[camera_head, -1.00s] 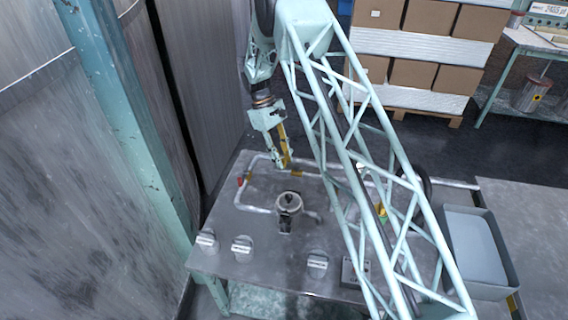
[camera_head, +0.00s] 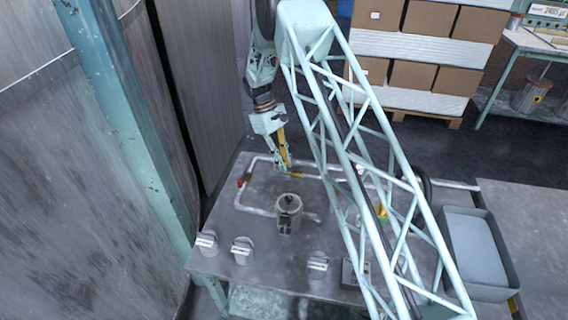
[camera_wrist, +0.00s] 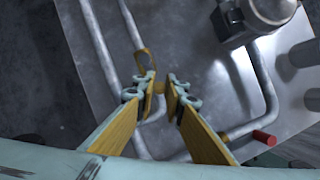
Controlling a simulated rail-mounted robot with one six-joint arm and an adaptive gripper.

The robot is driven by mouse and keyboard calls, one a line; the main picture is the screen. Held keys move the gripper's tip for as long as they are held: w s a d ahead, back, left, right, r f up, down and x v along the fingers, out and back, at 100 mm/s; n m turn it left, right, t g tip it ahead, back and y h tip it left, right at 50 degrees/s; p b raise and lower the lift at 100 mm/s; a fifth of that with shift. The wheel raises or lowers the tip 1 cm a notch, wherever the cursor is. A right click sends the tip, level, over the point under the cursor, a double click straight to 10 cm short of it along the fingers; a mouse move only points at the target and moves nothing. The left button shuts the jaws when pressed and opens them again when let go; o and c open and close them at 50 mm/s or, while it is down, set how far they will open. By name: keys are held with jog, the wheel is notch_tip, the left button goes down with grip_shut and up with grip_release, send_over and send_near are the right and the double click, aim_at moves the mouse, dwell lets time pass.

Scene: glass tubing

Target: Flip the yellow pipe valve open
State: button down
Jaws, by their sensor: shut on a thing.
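The yellow pipe valve (camera_head: 297,175) sits on the pipe along the far side of the grey metal table. In the wrist view its yellow-brown piece (camera_wrist: 146,62) shows just beyond the fingertips, with a small yellowish part between them. My gripper (camera_head: 288,167) reaches down to the valve from above. In the wrist view my gripper (camera_wrist: 160,90) has its two yellow-sided fingers shut on the valve, with a narrow gap between them. The fingers partly hide the valve, so its exact handle angle is hard to tell.
A red-handled valve (camera_head: 240,182) is on the left pipe bend and in the wrist view (camera_wrist: 264,137). A cylindrical fitting (camera_head: 288,207) stands mid-table, with several grey knobs in front. A grey bin (camera_head: 476,250) is at the right. My lattice arm link hides part of the table.

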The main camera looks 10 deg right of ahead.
jog(key=shift+w+r, duration=0.1)
jog(key=shift+w+m+p, duration=0.2)
jog(key=shift+m+p, duration=0.25)
jog(key=shift+m, duration=0.05)
jog(key=c, duration=2.7)
grip_release()
jog(key=v, duration=1.1)
jog(key=shift+w+d+r, duration=0.1)
jog(key=shift+w+r, duration=0.1)
jog(key=shift+r, duration=0.2)
jog(key=shift+r, duration=0.15)
